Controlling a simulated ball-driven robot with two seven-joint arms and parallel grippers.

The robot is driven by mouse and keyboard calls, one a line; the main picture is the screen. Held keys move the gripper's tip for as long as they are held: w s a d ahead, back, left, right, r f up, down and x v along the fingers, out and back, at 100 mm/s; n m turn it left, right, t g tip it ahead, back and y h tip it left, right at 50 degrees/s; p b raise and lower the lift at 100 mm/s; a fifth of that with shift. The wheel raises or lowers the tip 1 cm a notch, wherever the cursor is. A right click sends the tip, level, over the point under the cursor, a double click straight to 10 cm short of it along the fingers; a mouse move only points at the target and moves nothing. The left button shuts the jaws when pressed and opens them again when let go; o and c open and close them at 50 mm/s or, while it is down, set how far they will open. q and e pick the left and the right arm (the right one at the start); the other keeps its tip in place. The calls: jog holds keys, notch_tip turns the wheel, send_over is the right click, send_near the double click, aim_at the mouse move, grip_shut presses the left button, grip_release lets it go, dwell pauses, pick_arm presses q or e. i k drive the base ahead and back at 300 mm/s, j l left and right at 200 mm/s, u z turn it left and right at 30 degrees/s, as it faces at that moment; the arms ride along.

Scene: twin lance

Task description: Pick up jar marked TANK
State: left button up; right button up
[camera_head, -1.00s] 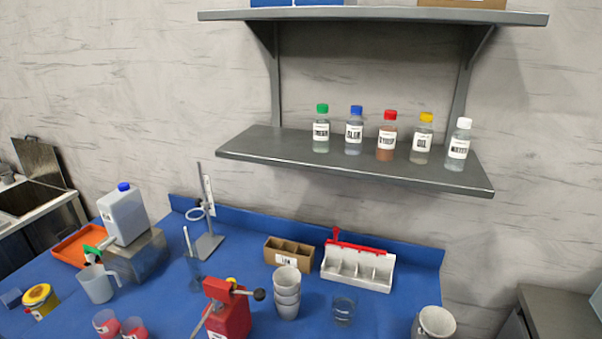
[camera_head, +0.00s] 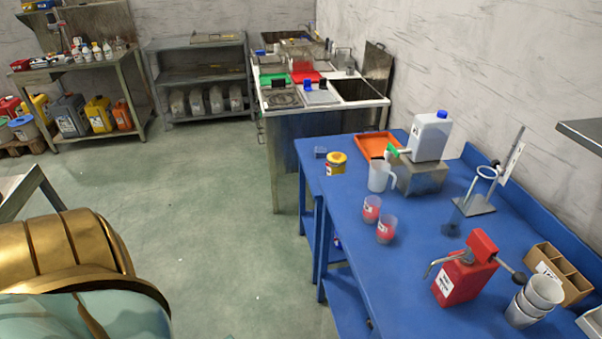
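No label reading TANK can be made out. On the blue table (camera_head: 400,272) stand a yellow tin (camera_head: 336,164), two clear cups with red contents (camera_head: 371,209), a clear jug (camera_head: 379,176) and a white canister with a blue cap (camera_head: 431,136). The canister is on a metal stand. Several small bottles (camera_head: 97,51) stand on a far bench at the upper left, with labels too small to read. Neither of my grippers is in view. A gold and teal part of my own body fills the lower left corner.
A red pump container (camera_head: 463,277), stacked grey cups (camera_head: 535,298) and a cardboard divider box (camera_head: 562,271) stand on the table's right side. A retort stand (camera_head: 477,205) is behind. A steel sink bench (camera_head: 290,125) and grey shelf rack (camera_head: 203,73) are beyond. The green floor (camera_head: 205,190) is open.

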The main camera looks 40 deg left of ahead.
aim_at(372, 204)
jog(key=k+l+u, duration=0.1)
jog(key=u, duration=0.75)
jog(key=k+j, duration=0.05)
